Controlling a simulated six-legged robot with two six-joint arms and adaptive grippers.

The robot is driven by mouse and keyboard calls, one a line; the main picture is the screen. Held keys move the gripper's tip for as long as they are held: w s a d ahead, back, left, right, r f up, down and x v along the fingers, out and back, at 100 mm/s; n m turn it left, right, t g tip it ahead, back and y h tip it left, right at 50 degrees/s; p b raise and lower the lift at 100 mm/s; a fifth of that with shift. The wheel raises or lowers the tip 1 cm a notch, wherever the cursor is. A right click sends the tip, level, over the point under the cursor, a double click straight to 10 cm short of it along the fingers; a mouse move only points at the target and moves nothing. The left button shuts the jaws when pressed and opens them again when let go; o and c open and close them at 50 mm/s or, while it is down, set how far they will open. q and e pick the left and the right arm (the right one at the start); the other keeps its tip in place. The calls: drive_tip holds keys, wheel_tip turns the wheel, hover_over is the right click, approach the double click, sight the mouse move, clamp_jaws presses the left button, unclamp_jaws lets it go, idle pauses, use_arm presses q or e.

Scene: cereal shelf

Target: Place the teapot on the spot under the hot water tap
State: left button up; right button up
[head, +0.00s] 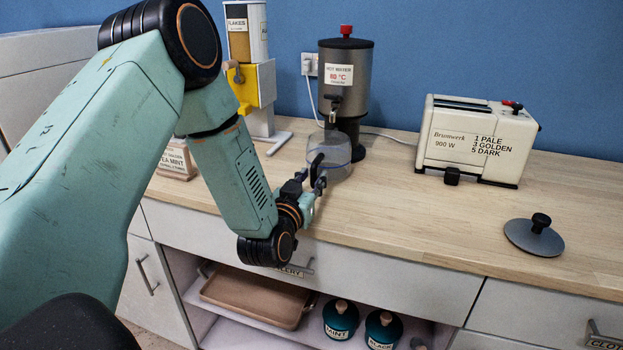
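The clear glass teapot (339,157) stands on the wooden counter, upright and without a lid, in front of and below the tap of the grey hot water urn (346,72). Its black handle (315,167) faces me. My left gripper (316,184) is at this handle, with its fingers closed around it. The spot under the tap is largely hidden by the teapot. A grey lid with a black knob (534,238) lies on the counter at the right. My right gripper is not in view.
A cream toaster (478,140) stands right of the urn. A yellow-and-white flakes dispenser (252,82) and a tea mint box (177,160) stand left. The shelf below holds a brown tray (256,298) and teal jars (341,318).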

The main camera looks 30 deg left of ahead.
use_arm(q)
drive_tip(key=shift+w+f, duration=0.2)
drive_tip(key=shift+w, duration=0.05)
drive_tip(key=p+v, duration=0.1)
drive_tip(key=v, duration=1.1)
drive_tip(key=s+d+f+m+g+h, duration=0.15)
drive_tip(key=s+d+f+g, duration=0.3)
drive_tip(key=f, duration=0.45)
drive_tip(key=s+d+f+m+g+h, duration=0.1)
drive_tip(key=s+d+f+g+h, duration=0.3)
drive_tip(key=f, duration=0.6)
drive_tip(key=s+f+g, duration=0.3)
drive_tip(key=s, duration=0.3)
drive_tip(key=s+d+f+g, duration=0.1)
drive_tip(key=s+f+g, duration=0.1)
drive_tip(key=s, duration=0.5)
drive_tip(key=s+d+f+g+y, duration=0.1)
drive_tip(key=s+f+g, duration=0.2)
drive_tip(key=s, duration=0.4)
drive_tip(key=shift+s+f+g, duration=0.2)
drive_tip(key=shift+f+g, duration=0.1)
drive_tip(key=shift+g, duration=0.15)
drive_tip(key=shift+r, duration=0.15)
